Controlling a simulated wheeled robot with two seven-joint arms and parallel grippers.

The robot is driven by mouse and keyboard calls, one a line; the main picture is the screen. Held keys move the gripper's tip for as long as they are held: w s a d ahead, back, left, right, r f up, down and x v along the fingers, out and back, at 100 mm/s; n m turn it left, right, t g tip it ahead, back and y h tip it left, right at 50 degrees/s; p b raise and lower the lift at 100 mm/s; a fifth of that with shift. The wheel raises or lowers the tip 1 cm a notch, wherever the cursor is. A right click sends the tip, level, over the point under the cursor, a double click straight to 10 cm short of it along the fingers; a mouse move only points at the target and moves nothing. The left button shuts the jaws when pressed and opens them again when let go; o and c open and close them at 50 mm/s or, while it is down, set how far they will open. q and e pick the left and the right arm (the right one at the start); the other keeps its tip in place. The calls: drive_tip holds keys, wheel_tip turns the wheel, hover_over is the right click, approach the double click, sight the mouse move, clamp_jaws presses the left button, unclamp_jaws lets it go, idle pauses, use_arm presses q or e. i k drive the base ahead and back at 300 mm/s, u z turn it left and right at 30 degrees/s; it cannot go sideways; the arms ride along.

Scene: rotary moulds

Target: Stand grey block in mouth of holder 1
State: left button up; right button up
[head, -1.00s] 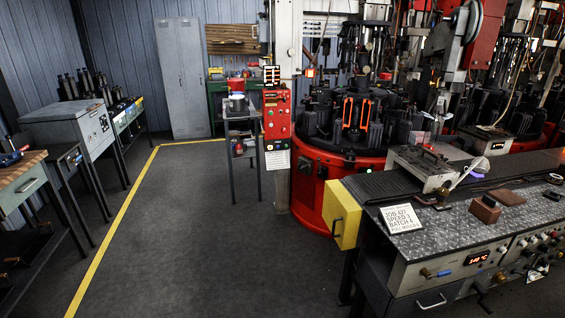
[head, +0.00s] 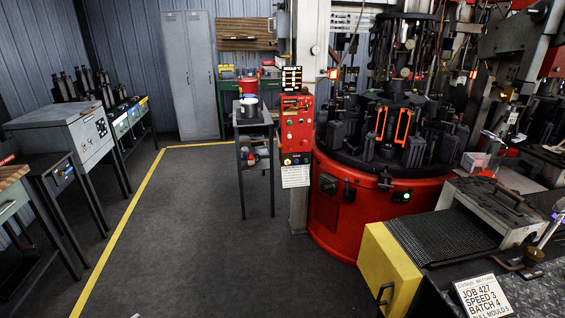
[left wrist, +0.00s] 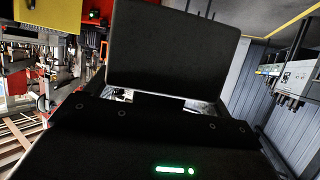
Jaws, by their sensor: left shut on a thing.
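In the left wrist view my left gripper (left wrist: 163,100) is shut on a dark slab-like block (left wrist: 175,45), which looks nearly black in this light. The block sticks out beyond the fingers with its broad flat face to the camera, and its lower end is hidden by the gripper. In the head view a round red rotary machine (head: 365,205) carries several black mould units on its top. One unit has an orange-edged opening (head: 403,126). I cannot tell which part is holder 1. Neither gripper shows in the head view, and my right gripper is not in view.
A red control box (head: 296,120) on a pale post stands left of the machine. A yellow-ended conveyor (head: 390,270) and a job sign (head: 483,298) are at the front right. A small side table (head: 253,122) stands left of the post. The floor (head: 200,240) is clear.

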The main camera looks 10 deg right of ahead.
sight(386, 161)
drive_tip(key=i, duration=2.75)
drive_tip(key=z, duration=3.1)
drive_tip(key=i, duration=0.5)
drive_tip(key=u, duration=0.1)
